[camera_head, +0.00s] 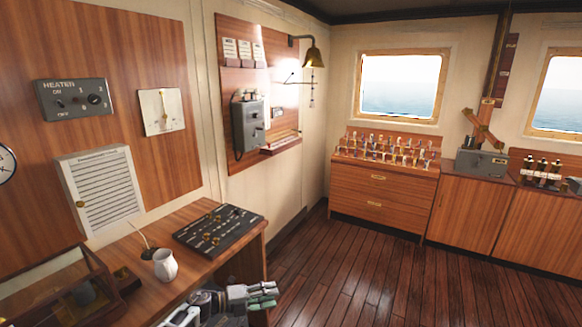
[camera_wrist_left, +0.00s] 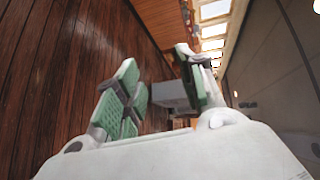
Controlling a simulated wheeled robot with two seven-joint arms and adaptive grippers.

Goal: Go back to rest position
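My left gripper (camera_head: 259,297) shows at the bottom of the head view, beside the right end of the wooden desk (camera_head: 193,212). Its green-padded fingers also show in the left wrist view (camera_wrist_left: 162,88). They stand apart with a gap between them, and nothing is held. A grey box-like shape (camera_wrist_left: 172,96) shows through the gap, apart from the pads; I cannot tell what it is. My right gripper is not in view.
A white jug (camera_head: 165,265) and a black switch panel (camera_head: 217,229) are on the desk near my left arm. A glass-sided wooden case (camera_head: 50,290) is at the left. Dark plank floor (camera_head: 370,270) is clear towards the cabinets (camera_head: 385,205).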

